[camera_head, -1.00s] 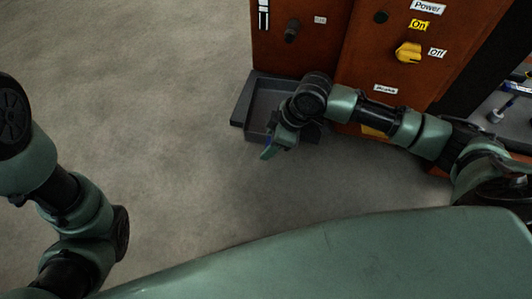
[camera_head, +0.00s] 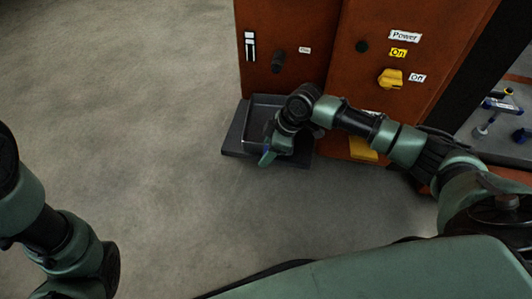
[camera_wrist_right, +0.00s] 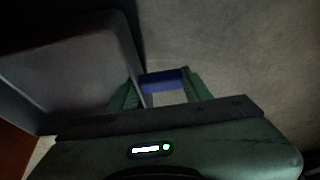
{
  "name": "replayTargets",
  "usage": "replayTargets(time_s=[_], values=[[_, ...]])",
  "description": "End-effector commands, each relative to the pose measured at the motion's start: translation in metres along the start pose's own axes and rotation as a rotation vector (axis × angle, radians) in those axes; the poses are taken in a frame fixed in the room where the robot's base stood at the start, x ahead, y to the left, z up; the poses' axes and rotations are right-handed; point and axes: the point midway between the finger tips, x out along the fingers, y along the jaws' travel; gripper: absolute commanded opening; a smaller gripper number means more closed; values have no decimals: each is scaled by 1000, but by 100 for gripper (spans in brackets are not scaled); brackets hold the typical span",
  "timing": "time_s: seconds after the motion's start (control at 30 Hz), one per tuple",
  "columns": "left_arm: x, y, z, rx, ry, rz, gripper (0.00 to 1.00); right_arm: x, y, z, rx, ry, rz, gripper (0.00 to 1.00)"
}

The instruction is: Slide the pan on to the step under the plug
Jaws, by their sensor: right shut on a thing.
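The dark grey pan (camera_head: 262,112) lies low against the orange cabinet, on the dark step (camera_head: 234,134), below the black plug (camera_head: 278,61). My right gripper (camera_head: 268,157) is at the pan's near right side, and my wrist hides part of the pan. In the right wrist view, the pan (camera_wrist_right: 75,65) fills the upper left and its edge runs down to my right gripper (camera_wrist_right: 163,88). The gripper is shut on the pan; a blue strip shows between its fingers. My left arm is at the left edge; its gripper is out of view.
The orange cabinet (camera_head: 290,20) stands behind the pan, with a yellow switch (camera_head: 391,78) on its front. A grey bench (camera_head: 500,115) with small tools is at the right. Bare concrete floor is open to the left and in front.

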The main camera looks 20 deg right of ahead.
Motion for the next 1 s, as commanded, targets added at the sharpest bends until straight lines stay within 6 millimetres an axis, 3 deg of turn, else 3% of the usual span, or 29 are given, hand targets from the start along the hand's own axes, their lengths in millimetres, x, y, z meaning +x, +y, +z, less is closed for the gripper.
replayTargets(time_s=[0.87,0.9,0.97,1.0], values=[[-2,0,0,1,-3,-1,36,12,0,4,0,2,1,0],[-2,0,0,1,-3,-1,36,12,0,4,0,2,2,54],[-2,0,0,1,-3,-1,36,12,0,4,0,2,1,71],[-2,0,0,1,-3,-1,36,12,0,4,0,2,1,74]])
